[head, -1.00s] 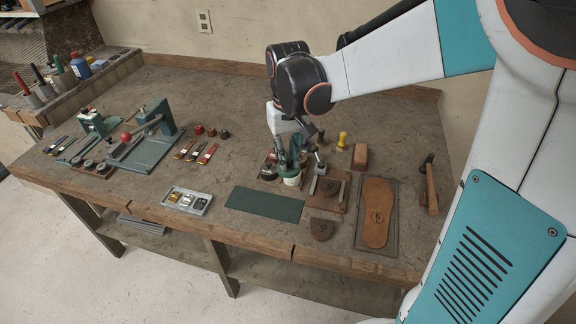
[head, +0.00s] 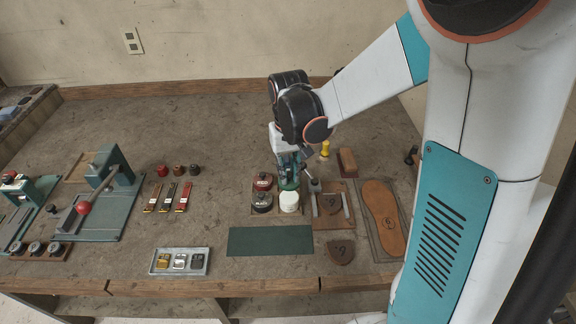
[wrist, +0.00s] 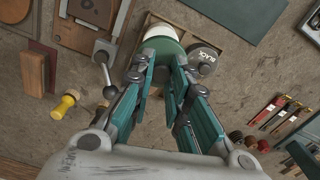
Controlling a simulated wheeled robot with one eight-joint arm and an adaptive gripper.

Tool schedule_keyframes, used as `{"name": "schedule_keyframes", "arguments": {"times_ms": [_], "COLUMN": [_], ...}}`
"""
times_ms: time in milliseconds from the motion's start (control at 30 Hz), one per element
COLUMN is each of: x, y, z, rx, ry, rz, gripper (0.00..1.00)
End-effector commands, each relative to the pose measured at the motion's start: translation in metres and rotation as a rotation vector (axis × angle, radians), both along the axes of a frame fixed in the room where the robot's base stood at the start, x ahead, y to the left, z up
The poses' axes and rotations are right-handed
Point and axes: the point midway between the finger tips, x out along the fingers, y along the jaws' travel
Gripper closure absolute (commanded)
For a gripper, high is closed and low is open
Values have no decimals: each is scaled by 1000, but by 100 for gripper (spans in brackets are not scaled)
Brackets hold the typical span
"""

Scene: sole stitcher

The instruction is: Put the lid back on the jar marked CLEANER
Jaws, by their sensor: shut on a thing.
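My gripper (wrist: 160,72) points down over the jars and is shut on a round green thing (wrist: 163,50), which looks like the lid. In the head view this green thing (head: 289,183) shows just below the fingers, behind a white-topped jar (head: 289,202). The white-topped jar also shows in the wrist view (wrist: 160,30), partly overlapped by the green thing. I cannot read CLEANER on any jar. What lies right under the green thing is hidden.
A metal lever tool with a ball knob (head: 313,184) stands close to the right of my gripper. A green mat (head: 270,240) lies in front of the jars. A leather sole (head: 383,212) lies to the right.

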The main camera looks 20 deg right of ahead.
Motion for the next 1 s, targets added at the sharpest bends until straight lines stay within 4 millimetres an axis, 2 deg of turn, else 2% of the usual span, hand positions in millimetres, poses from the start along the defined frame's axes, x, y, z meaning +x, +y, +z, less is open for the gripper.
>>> {"name": "schedule_keyframes", "arguments": {"times_ms": [267,700,1000], "x": [0,0,0], "y": [0,0,0], "z": [-16,-55,-63], "rx": [0,0,0], "ry": [0,0,0], "rz": [0,0,0], "gripper": [100,100,100]}}
